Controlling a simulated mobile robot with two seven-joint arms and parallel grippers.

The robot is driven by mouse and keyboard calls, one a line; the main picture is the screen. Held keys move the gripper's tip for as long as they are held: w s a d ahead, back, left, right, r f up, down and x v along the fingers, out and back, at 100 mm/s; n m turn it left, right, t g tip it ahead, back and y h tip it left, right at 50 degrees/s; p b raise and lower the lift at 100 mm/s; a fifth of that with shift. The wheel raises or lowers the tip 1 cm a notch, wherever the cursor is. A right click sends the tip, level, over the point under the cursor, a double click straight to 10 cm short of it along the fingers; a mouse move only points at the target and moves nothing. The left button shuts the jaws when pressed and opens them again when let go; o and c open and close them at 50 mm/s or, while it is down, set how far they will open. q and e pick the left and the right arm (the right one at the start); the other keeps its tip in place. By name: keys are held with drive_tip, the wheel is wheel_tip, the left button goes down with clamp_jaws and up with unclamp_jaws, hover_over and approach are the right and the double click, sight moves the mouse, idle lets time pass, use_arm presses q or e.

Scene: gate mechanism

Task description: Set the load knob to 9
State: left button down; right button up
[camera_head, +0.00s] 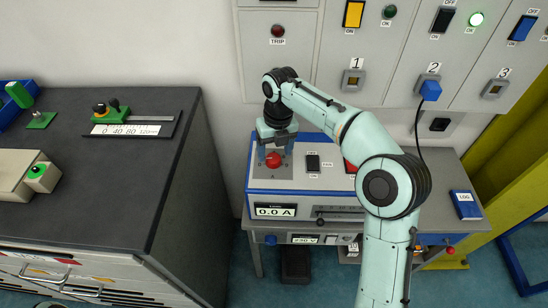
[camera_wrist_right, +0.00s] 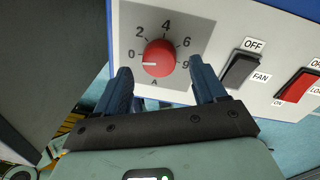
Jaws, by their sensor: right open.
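The load knob (camera_wrist_right: 160,57) is red and round on a grey dial plate (camera_wrist_right: 196,20) marked 0, 2, 4, 6, 9 and A. Its white pointer line is on the left side, toward the 0. In the head view the knob (camera_head: 273,159) sits on the sloped front of the white and blue load box (camera_head: 318,182). My right gripper (camera_wrist_right: 161,72) is open, its two blue fingers to the left and right of the knob with visible gaps. It also shows above the knob in the head view (camera_head: 274,146).
A black FAN switch (camera_wrist_right: 241,69) and a red switch (camera_wrist_right: 298,86) are right of the knob. The box display (camera_head: 275,211) reads 0.0 A. A blue plug (camera_head: 430,90) with a black cable is in socket 2. A dark-topped cabinet (camera_head: 100,190) stands left.

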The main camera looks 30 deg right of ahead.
sight(273, 161)
drive_tip(key=shift+f, duration=1.2)
drive_tip(key=shift+w, duration=0.1)
drive_tip(key=c, duration=1.1)
drive_tip(key=shift+o, duration=0.2)
drive_tip(key=shift+a, duration=0.1)
